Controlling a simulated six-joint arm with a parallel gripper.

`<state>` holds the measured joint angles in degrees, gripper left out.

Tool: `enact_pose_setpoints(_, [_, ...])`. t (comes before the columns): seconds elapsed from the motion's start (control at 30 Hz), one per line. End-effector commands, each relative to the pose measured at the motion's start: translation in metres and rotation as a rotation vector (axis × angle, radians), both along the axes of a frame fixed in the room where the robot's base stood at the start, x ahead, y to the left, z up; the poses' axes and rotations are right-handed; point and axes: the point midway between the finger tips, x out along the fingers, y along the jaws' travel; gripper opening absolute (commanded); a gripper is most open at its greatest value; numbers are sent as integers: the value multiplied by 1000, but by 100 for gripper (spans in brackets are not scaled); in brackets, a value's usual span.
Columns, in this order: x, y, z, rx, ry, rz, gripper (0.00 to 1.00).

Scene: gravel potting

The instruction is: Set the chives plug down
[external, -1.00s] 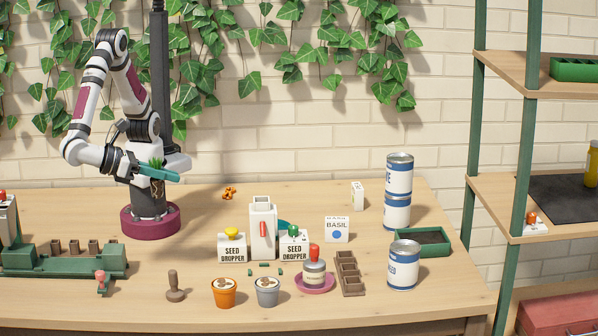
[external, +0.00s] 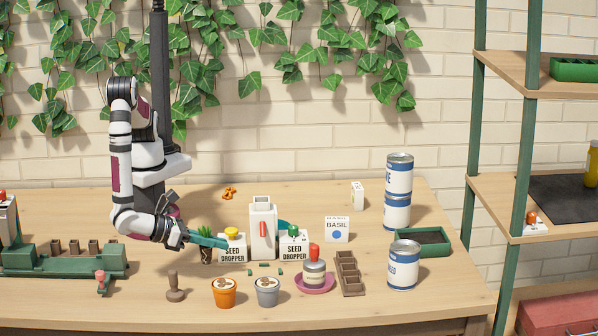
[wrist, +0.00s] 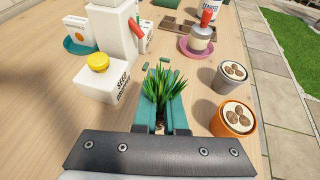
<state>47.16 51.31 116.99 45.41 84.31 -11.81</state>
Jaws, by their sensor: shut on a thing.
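The chives plug (external: 206,254) has upright green leaves over a dark root plug. My gripper (external: 208,239) is shut on it, low over the table just left of the left seed dropper (external: 232,249). In the wrist view the chives (wrist: 164,90) stand between the two teal fingers of my gripper (wrist: 163,118). The fingers hide most of the root plug there. I cannot tell whether its bottom touches the table.
An orange pot (external: 223,293) and a grey pot (external: 267,292) stand in front. Bare wood surrounds the stamp.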

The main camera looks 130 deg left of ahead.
Motion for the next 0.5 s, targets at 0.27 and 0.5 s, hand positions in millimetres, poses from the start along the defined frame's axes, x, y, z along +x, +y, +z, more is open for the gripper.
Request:
enact_pose_setpoints(0.27, [8,10,-42,2,1,-2,0])
enact_pose_setpoints(0.5, [8,9,-47,0,-1,-2,0])
